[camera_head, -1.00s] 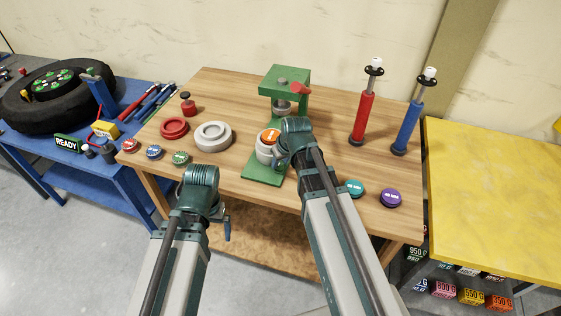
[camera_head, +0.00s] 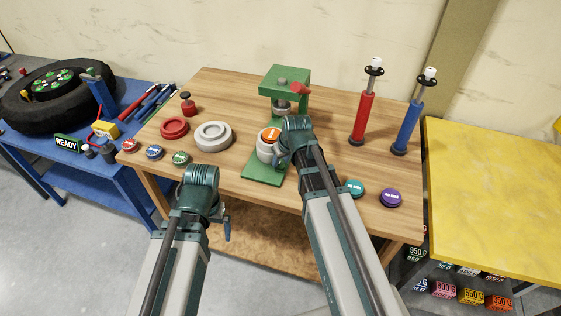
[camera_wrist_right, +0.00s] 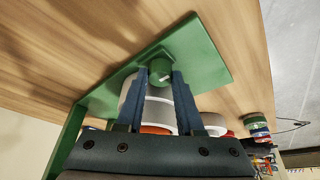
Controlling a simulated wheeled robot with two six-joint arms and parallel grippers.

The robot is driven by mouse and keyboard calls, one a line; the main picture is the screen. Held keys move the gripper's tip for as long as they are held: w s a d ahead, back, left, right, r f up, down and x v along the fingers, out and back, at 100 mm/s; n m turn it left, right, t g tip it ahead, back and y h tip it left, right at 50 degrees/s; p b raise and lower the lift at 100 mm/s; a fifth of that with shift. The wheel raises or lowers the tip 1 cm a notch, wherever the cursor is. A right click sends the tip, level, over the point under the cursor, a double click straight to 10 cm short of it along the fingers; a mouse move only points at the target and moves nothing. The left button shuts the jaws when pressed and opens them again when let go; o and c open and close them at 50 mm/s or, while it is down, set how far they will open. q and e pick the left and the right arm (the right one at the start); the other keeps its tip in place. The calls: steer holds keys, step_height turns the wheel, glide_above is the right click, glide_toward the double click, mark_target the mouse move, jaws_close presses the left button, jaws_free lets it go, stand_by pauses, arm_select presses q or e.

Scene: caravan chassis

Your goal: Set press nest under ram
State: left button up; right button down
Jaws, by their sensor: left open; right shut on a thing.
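The green press (camera_head: 268,170) stands on the wooden table with its ram (camera_head: 282,106) above the base plate. The press nest (camera_head: 264,152) is a pale round cup on the front part of that plate, in front of the ram, with an orange disc (camera_head: 270,135) in its top. In the right wrist view the blue fingers of my right gripper (camera_wrist_right: 160,78) are closed on a green round knob (camera_wrist_right: 161,68) at the pale nest (camera_wrist_right: 155,108). My left gripper (camera_head: 226,229) is open and empty before the table's front edge, its fingers partly hidden by the wrist.
Grey ring (camera_head: 213,136), red ring (camera_head: 174,127) and several coloured discs lie left of the press. Teal (camera_head: 354,188) and purple (camera_head: 391,198) discs lie right. Red (camera_head: 362,118) and blue (camera_head: 407,130) pumps stand at the back right. A yellow table (camera_head: 490,190) adjoins the right side.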

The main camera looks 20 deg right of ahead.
steer(key=w+d, duration=0.1)
steer(key=w, duration=0.1)
steer(key=w+d, duration=0.3)
steer(key=w, duration=0.1)
steer(key=shift+w+d, duration=0.2)
steer(key=shift+w, duration=0.05)
steer(key=shift+s, duration=0.1)
steer(key=c, duration=0.5)
jaws_free()
steer(key=shift+a, duration=0.1)
steer(key=shift+c, duration=0.2)
steer(key=p+v, duration=1.2)
steer(key=v, duration=0.2)
steer(key=shift+p, duration=0.35)
steer(key=shift+f, duration=0.1)
steer(key=shift+c, duration=0.2)
